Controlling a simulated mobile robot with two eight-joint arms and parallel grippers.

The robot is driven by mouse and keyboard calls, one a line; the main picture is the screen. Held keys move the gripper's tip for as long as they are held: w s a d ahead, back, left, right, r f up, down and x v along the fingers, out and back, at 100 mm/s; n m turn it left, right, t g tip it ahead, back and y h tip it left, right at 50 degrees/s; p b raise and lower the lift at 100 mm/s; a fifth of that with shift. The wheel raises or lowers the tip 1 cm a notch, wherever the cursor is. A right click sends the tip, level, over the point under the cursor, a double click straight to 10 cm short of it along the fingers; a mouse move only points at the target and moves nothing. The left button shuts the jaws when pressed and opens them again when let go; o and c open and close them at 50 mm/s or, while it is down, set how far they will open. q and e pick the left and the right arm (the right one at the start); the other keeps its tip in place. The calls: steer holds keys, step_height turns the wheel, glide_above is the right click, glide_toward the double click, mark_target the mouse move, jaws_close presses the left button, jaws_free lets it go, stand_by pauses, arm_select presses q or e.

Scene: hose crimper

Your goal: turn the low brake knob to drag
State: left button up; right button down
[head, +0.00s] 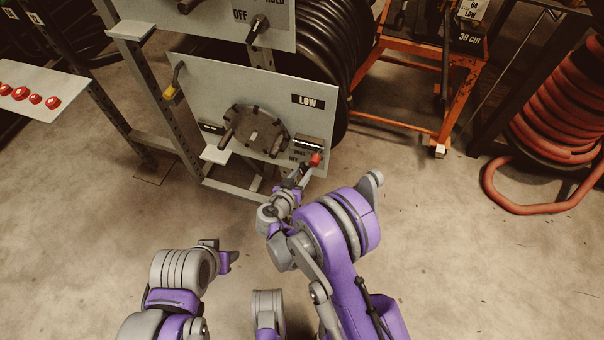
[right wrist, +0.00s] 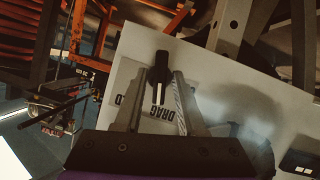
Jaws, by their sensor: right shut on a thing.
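The low brake knob (right wrist: 161,66) is black with a white pointer line and sits on the pale panel, above the DRAG lettering (right wrist: 155,109) in the right wrist view. My right gripper (right wrist: 160,76) is shut on it, one finger on each side. In the head view my right gripper (head: 303,172) reaches the lower right corner of the panel (head: 208,88) marked LOW (head: 308,102). The gripper hides the knob there. My left gripper (head: 228,259) is low in the head view, away from the panel; its fingers do not show clearly.
A dark handwheel (head: 254,133) with a crank handle is left of the knob area. A small red part (head: 316,159) is close by my right gripper. Another panel with a knob (head: 258,27) is above. An orange stand (head: 413,124) is right; floor in front is clear.

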arm_select(q)
steer(key=shift+f, duration=0.3)
arm_select(e)
steer(key=shift+w+n+h, duration=0.1)
steer(key=shift+n+h, duration=0.5)
steer(key=shift+n, duration=0.4)
arm_select(q)
steer(key=shift+b, duration=0.3)
steer(key=shift+w, duration=0.1)
arm_select(e)
steer(key=c, duration=0.8)
jaws_free()
